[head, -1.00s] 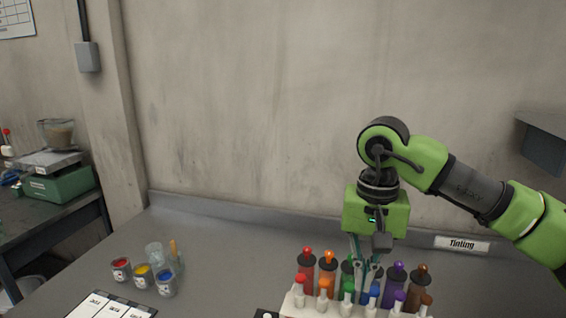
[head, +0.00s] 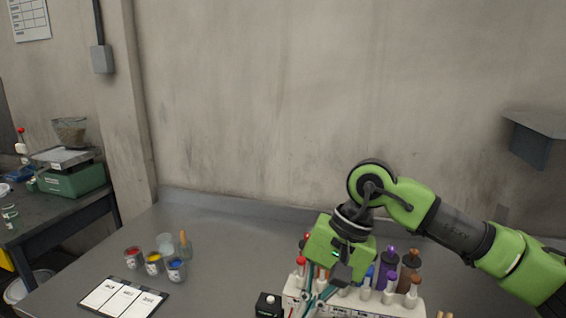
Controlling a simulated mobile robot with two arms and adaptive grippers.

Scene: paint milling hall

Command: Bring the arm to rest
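My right arm comes in from the right. Its green gripper body hangs tilted over the bottle rack, with the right gripper's fingers (head: 318,296) pointing down and toward the front left of the rack. The fingertips are near the bottom edge, and I cannot tell how far apart they are. No held object shows between them. The white rack (head: 375,308) holds several tinting bottles with red, purple, brown and other caps; a purple bottle (head: 388,265) and a brown bottle (head: 410,268) stand at its right. The gripper hides some bottles. My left gripper is not in view.
Left on the grey table (head: 230,235) stand small red, yellow and blue paint pots (head: 176,270), glass beakers and a card with white panels (head: 124,298). A small black box (head: 268,305) sits beside the rack. The middle of the table is clear. A wall shelf (head: 535,130) juts out right.

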